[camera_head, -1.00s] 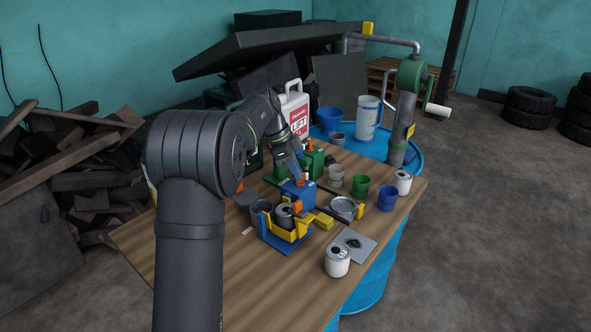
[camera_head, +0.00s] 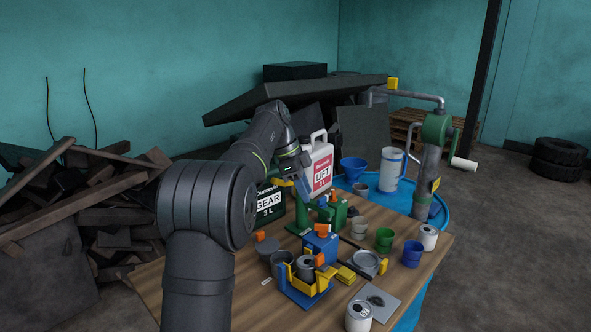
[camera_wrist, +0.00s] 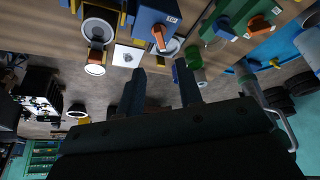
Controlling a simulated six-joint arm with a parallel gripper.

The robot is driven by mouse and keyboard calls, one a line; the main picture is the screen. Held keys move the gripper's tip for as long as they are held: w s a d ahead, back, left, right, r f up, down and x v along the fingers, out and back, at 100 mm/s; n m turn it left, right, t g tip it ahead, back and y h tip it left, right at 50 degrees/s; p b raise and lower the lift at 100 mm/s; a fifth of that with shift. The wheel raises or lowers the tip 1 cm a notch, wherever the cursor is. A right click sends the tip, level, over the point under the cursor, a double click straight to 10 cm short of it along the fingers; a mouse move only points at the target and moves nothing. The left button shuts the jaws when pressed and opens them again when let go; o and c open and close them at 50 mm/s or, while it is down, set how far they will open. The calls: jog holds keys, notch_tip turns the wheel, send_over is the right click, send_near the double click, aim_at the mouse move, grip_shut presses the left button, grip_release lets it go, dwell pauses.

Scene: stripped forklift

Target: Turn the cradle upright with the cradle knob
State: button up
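The yellow cradle (camera_head: 318,284) stands on a blue base near the front of the wooden table and holds a grey cup (camera_head: 305,266). An orange knob (camera_head: 319,260) shows at its right side; I cannot tell the cradle's exact tilt. My gripper (camera_head: 303,187) is raised behind it, above the green box (camera_head: 336,212), touching nothing I can make out. In the wrist view my gripper's two fingers (camera_wrist: 161,88) are apart with nothing between them. That view also shows a blue box (camera_wrist: 158,14) with an orange knob (camera_wrist: 158,38) at the top.
The blue box (camera_head: 325,245) stands just behind the cradle. Green and blue cups (camera_head: 384,240) (camera_head: 412,254), a grey dish (camera_head: 366,263) and white cans (camera_head: 428,238) stand to the right. The black GEAR jug (camera_head: 268,206) and white LIFT jug (camera_head: 320,165) stand behind.

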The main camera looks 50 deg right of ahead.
jog(key=v, duration=0.6)
jog(key=shift+r, duration=0.25)
jog(key=shift+o, duration=0.5)
jog(key=shift+w+a, duration=0.1)
jog(key=shift+a, duration=0.05)
jog(key=o, duration=0.3)
jog(key=shift+o, duration=0.8)
jog(key=shift+s+n, duration=0.25)
jog(key=shift+n, duration=0.05)
jog(key=n+t+h, duration=0.1)
jog(key=n+t, duration=0.5)
jog(key=n, duration=1.1)
send_over(321, 225)
jog(key=s+a, duration=0.5)
jog(key=a, duration=0.1)
jog(key=x, duration=1.7)
jog(key=shift+w+d+f, duration=0.1)
jog(key=shift+w+f, duration=0.05)
jog(key=shift+w, duration=0.3)
